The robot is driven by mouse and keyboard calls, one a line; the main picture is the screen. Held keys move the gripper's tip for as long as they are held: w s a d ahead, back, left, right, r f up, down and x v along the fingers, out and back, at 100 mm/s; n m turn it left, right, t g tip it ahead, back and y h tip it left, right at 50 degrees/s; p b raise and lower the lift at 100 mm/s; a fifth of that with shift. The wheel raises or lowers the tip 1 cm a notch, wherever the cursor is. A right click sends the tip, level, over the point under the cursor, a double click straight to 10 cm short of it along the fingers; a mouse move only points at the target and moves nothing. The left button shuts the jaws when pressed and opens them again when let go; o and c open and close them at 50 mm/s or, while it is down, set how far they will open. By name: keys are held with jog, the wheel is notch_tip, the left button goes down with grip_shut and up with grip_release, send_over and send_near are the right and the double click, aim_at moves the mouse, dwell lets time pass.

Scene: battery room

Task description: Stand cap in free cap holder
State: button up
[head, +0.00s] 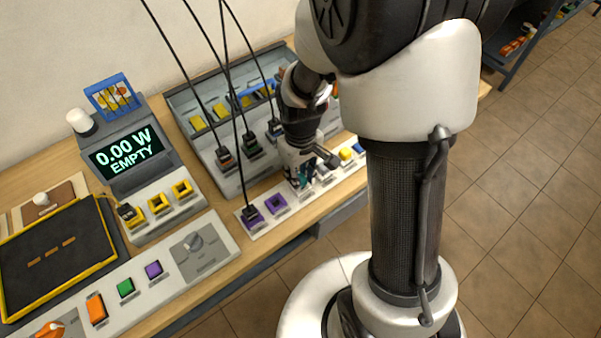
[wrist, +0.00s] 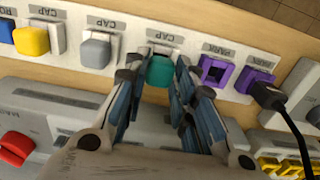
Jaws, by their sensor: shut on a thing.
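A teal cap (wrist: 160,72) is between the fingertips of my gripper (wrist: 158,80) in the wrist view. My gripper is shut on it. The cap is at a white holder (wrist: 163,50) labelled CAP, between the grey cap and the purple holders. I cannot tell whether it is seated or just above. In the head view my gripper (head: 303,180) points down over the holder strip (head: 325,187), and its fingers mostly hide the cap.
A grey cap (wrist: 95,52), a yellow cap (wrist: 32,41) and a partly cut-off blue cap (wrist: 6,30) stand in the same row. Two purple PARK holders (wrist: 214,70) are on the other side; one has a black cabled plug (wrist: 268,95). Cables hang near my arm.

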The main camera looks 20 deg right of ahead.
dwell(0.4)
jog(key=shift+r+p, duration=0.7)
jog(key=shift+r, duration=0.05)
jog(key=shift+f+b, duration=0.9)
jog(key=shift+f, duration=0.3)
dwell(0.8)
jog(key=o, duration=0.6)
jog(key=shift+c, duration=0.2)
jog(key=shift+r, duration=0.1)
notch_tip(320, 180, up, 11)
jog(key=p, duration=0.9)
